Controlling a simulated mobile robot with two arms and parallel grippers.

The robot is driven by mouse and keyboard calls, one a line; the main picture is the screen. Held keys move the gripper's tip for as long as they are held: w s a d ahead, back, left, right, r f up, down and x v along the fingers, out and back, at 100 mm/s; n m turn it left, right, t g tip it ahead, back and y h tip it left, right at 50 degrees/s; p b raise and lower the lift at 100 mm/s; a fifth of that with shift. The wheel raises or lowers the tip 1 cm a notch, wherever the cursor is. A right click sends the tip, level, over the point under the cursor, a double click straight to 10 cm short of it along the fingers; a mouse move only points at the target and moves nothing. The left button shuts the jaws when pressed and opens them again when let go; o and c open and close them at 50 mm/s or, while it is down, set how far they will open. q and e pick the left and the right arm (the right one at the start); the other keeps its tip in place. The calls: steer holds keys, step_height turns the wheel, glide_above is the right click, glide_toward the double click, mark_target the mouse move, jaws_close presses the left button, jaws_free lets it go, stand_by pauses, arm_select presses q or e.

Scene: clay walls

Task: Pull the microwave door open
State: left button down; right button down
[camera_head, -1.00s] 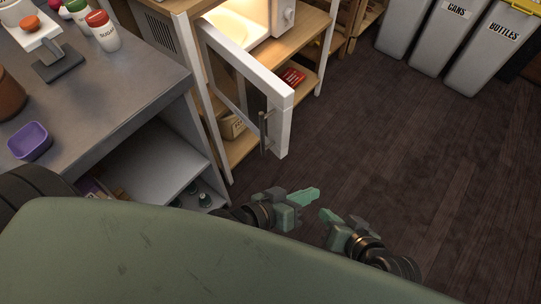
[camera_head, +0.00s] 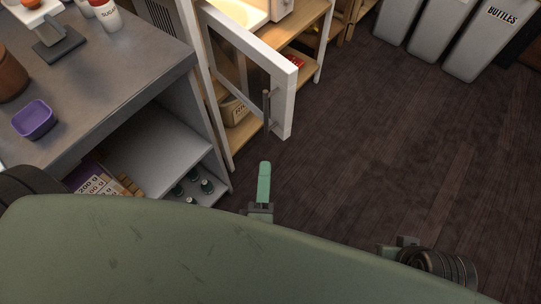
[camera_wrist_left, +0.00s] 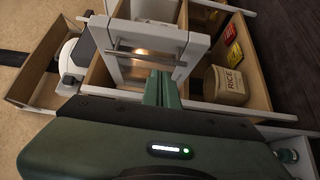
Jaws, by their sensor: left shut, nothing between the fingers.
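The microwave door (camera_head: 286,98), a white frame around a dark glass pane, stands swung wide open. Its upright grey bar handle (camera_head: 267,108) is near the free edge. The lit microwave interior (camera_head: 236,12) shows at the top. My left gripper (camera_head: 264,170) has green fingers shut together with nothing between them, just below the handle in the head view and apart from it. The left wrist view shows the same fingers (camera_wrist_left: 161,88) in front of the door (camera_wrist_left: 146,72) and its handle (camera_wrist_left: 145,54). My right gripper (camera_head: 399,245) is low at the right; its fingers cannot be made out.
A grey counter (camera_head: 110,85) at the left holds a purple bowl (camera_head: 34,119) and a sugar jar (camera_head: 105,16). The wooden shelf under the microwave holds a rice container (camera_wrist_left: 226,86). Grey bins (camera_head: 484,40) stand at the back right. The dark floor at the right is clear.

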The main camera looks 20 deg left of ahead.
arm_select(q)
glide_toward(281, 117)
steer(key=w+a, duration=0.2)
steer(key=a, duration=0.2)
steer(key=w+d, duration=0.1)
steer(key=w+d+b, duration=0.1)
steer(key=w, duration=0.1)
steer(key=shift+w+d, duration=0.25)
steer(key=shift+w, duration=0.1)
arm_select(e)
steer(key=shift+w+a+f, duration=0.1)
steer(key=shift+w+f, duration=0.25)
steer(key=shift+f, duration=0.2)
arm_select(q)
steer(key=shift+r, duration=0.1)
arm_select(e)
steer(key=shift+r, duration=0.1)
